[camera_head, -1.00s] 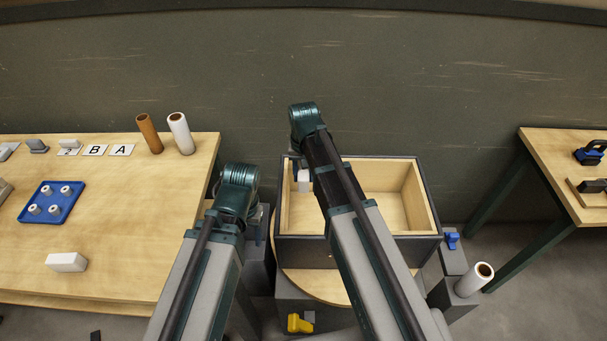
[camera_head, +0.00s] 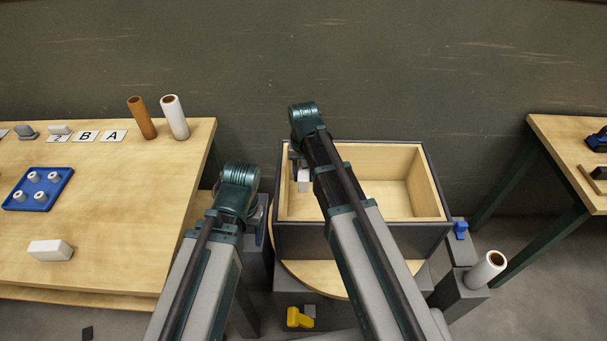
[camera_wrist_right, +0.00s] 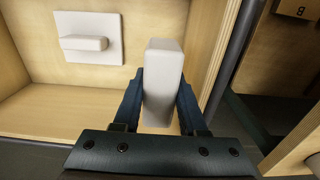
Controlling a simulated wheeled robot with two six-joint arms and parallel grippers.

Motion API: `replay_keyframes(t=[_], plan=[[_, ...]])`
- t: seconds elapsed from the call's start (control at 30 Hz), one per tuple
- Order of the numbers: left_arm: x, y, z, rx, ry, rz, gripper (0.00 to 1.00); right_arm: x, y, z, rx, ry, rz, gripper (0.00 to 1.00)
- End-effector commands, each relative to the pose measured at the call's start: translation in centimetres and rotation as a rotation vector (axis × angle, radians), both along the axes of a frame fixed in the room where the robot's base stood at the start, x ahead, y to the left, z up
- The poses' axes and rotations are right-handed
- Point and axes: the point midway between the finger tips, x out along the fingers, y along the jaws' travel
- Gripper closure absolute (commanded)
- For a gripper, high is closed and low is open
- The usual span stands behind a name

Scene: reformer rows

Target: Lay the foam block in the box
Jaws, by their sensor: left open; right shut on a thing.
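The foam block is a white rectangular block (camera_wrist_right: 162,80), clamped between the two fingers of my right gripper (camera_wrist_right: 158,100) in the right wrist view. In the head view, its white end (camera_head: 304,182) shows beside my right arm, over the left part of the box opening. The box (camera_head: 335,240) has dark outer walls and pale wood inside; my right arm crosses in front of it and hides part of its interior. My left gripper (camera_head: 257,222) hangs left of the box, away from the block; its fingers are mostly hidden behind my arm.
The right wrist view shows a white plate with a raised white piece (camera_wrist_right: 90,38) against pale wood. A table (camera_head: 120,210) on the left carries a blue tray (camera_head: 50,203), another white block (camera_head: 50,250) and two rolls. Another white roll (camera_head: 485,268) stands right of the box.

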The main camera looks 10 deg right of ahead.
Motion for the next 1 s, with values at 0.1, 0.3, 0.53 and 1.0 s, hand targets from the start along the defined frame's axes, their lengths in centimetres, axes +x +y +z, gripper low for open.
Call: replay_keyframes(t=[0.1,0.3,0.53,1.0], plan=[[0.0,0.0,-1.3,0.0,0.0,0.0,0.33,0.0,0.0,-1.3,0.0,0.0,0.0,1.0],[0.0,0.0,-2.9,0.0,0.0,0.0,0.33,0.0,0.0,-2.9,0.0,0.0,0.0,1.0],[0.0,0.0,-4.6,0.0,0.0,-0.001,0.33,0.0,0.0,-4.6,0.0,0.0,0.0,1.0],[0.0,0.0,-8.2,0.0,0.0,-0.001,0.33,0.0,0.0,-8.2,0.0,0.0,0.0,1.0]])
